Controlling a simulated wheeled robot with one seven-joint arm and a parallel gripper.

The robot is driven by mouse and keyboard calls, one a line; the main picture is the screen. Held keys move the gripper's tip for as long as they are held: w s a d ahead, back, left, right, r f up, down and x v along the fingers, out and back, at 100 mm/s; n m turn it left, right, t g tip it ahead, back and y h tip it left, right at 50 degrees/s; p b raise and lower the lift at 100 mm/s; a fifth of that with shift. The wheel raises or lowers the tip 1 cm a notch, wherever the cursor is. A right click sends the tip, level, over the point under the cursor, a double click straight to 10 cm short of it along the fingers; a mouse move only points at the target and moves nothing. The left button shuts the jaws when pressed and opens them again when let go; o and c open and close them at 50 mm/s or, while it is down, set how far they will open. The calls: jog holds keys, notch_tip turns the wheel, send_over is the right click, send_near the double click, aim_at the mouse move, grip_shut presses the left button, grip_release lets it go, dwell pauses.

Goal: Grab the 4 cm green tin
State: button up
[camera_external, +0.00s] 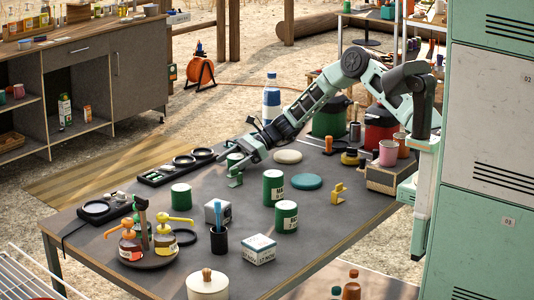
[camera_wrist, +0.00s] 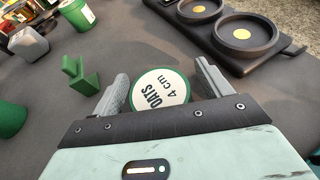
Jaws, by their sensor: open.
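The green tin (camera_wrist: 158,90) has a white top with a green rim that reads "OATS 4 cm". In the wrist view it stands between the two fingers of my open gripper (camera_wrist: 162,76), close to both; I cannot tell whether either touches. Its lower part is hidden by my gripper's body. In the external view my gripper (camera_external: 243,157) reaches down over the table, and the tin (camera_external: 234,158) shows partly behind it. Other green tins stand on the table: one at left (camera_external: 181,198), one at centre (camera_external: 273,190) and one nearer the front (camera_external: 286,218).
A green bracket (camera_wrist: 80,76) stands just left of my gripper in the wrist view. A black tray with round recesses (camera_wrist: 258,42) lies at upper right.

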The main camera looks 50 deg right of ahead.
jog(key=c, duration=1.1)
jog(key=shift+r, duration=0.15)
